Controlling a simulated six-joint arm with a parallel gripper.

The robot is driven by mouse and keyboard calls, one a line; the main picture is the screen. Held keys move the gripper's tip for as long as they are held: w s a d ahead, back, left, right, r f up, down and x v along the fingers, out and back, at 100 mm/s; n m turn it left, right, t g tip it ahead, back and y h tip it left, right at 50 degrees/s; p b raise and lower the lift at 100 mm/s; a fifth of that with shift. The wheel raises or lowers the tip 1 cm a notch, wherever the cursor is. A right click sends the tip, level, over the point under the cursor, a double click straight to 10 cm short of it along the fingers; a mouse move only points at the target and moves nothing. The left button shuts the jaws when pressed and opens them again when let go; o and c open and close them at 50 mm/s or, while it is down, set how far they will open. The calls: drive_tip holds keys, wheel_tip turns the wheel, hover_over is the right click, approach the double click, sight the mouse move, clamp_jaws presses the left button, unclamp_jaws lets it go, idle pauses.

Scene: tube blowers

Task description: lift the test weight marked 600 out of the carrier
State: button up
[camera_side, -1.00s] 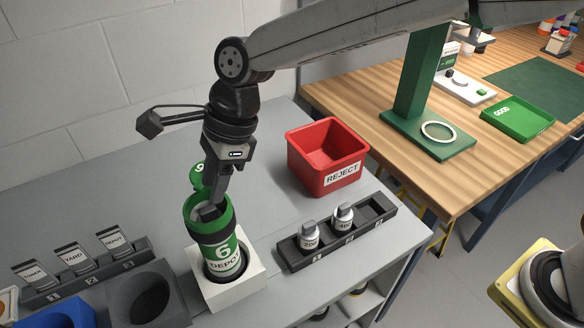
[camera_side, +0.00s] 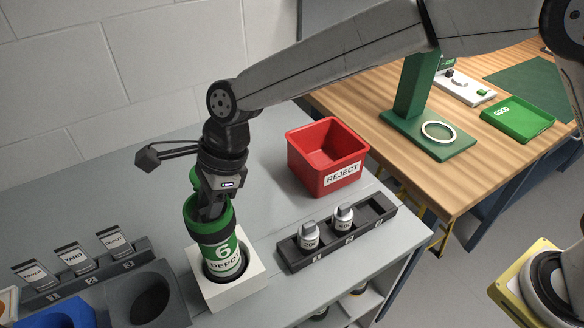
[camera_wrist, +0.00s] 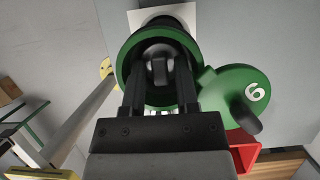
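The green carrier (camera_side: 222,255), marked 6 and DEPOT, stands upright in a white square block (camera_side: 243,287). Its round green lid (camera_wrist: 238,95) is swung aside in the wrist view and mostly hidden behind my gripper in the side view. Inside the carrier's mouth, a grey weight with a raised grip tab (camera_wrist: 158,67) shows in the wrist view; its marking cannot be read. My gripper (camera_wrist: 160,85) points down into the mouth. Its fingers are apart, one on each side of the tab, with no clear contact visible. The fingertips are hidden in the side view (camera_side: 211,215).
A dark rack (camera_side: 345,245) to the right holds two weights, seemingly marked 200 and 400, with its right slot empty. A red REJECT bin (camera_side: 340,180) stands behind it. A dark round holder (camera_side: 150,300) and labelled cards (camera_side: 75,260) are at left.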

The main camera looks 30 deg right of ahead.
drive_tip(key=shift+c, duration=0.2)
clamp_jaws()
idle(0.4)
drive_tip(key=shift+r, duration=0.1)
idle(0.8)
